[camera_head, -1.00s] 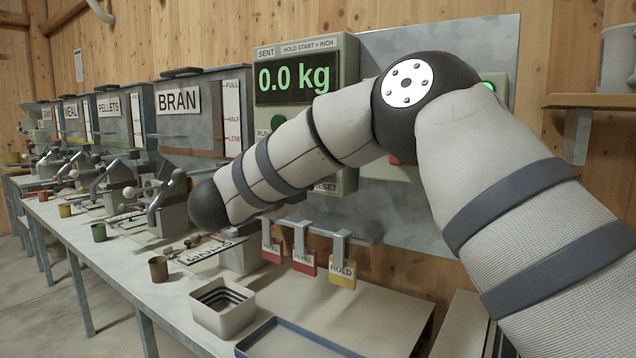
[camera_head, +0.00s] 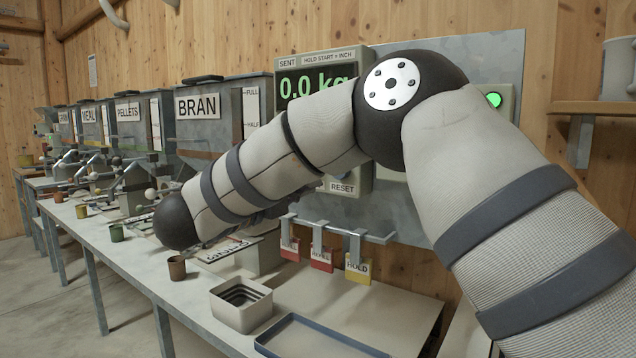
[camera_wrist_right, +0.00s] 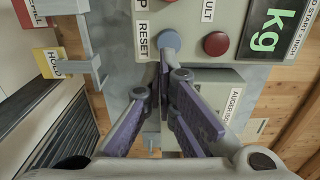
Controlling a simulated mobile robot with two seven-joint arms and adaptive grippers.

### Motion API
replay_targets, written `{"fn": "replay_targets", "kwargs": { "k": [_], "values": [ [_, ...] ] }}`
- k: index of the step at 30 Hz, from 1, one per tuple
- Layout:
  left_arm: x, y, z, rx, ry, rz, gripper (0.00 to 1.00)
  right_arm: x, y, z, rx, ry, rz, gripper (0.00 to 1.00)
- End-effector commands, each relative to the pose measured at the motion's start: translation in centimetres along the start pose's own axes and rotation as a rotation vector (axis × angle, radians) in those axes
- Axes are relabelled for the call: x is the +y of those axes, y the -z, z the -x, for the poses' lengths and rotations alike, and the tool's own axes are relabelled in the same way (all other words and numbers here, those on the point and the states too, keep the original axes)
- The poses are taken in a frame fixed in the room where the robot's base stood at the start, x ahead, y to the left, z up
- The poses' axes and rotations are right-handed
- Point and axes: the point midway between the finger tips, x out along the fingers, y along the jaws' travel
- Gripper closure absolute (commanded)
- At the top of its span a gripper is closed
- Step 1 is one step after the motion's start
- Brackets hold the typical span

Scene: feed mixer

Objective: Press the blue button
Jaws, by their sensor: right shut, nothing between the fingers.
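The blue button (camera_wrist_right: 168,40) is round and sits on the grey control panel beside the RESET label (camera_wrist_right: 143,40) in the right wrist view. My right gripper (camera_wrist_right: 171,72) is shut and empty. Its fingertips lie just below the blue button in that picture, very close to it. I cannot tell whether they touch it. In the head view the RESET label (camera_head: 342,187) shows below my right forearm, which covers much of the panel and most of the gripper. My left gripper is not in view.
A red button (camera_wrist_right: 216,43) sits close beside the blue one. HOLD and other tags hang from a rack (camera_head: 350,233) below the panel. A square container (camera_head: 243,318) and a blue-rimmed tray (camera_head: 318,341) are on the bench. Bins, including BRAN (camera_head: 200,106), line the left.

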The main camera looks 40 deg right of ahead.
Motion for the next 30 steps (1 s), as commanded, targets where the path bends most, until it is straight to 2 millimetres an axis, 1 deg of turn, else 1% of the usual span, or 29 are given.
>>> {"fn": "replay_targets", "kwargs": {
  "k": [1,3,7,11,23,25,26,28,29,30],
  "values": [
    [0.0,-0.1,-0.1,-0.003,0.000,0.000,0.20,0.1,-0.1,1.0,-0.002,0.002,0.002,1.00],
    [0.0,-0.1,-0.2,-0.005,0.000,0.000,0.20,0.1,-0.1,2.2,-0.002,0.001,0.001,1.00],
    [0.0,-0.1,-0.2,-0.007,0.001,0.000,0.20,0.1,-0.1,3.5,-0.001,0.001,0.001,1.00],
    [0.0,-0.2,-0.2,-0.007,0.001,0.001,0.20,0.0,0.0,4.0,0.001,0.000,0.001,1.00],
    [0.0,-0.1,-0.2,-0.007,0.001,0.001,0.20,0.1,0.0,4.0,-0.002,0.001,0.003,1.00],
    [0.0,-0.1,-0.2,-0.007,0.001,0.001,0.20,1.4,-0.7,3.8,-0.038,0.012,0.051,1.00],
    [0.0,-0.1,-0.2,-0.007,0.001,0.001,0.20,2.6,-1.3,3.7,-0.072,0.022,0.098,1.00],
    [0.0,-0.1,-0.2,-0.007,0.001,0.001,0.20,7.3,-3.2,3.7,-0.203,0.049,0.269,1.00],
    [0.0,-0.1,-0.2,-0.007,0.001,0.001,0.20,10.0,-3.9,3.9,-0.276,0.060,0.362,1.00],
    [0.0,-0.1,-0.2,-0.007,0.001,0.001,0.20,14.0,-4.7,4.3,-0.381,0.068,0.496,1.00]
  ]
}}
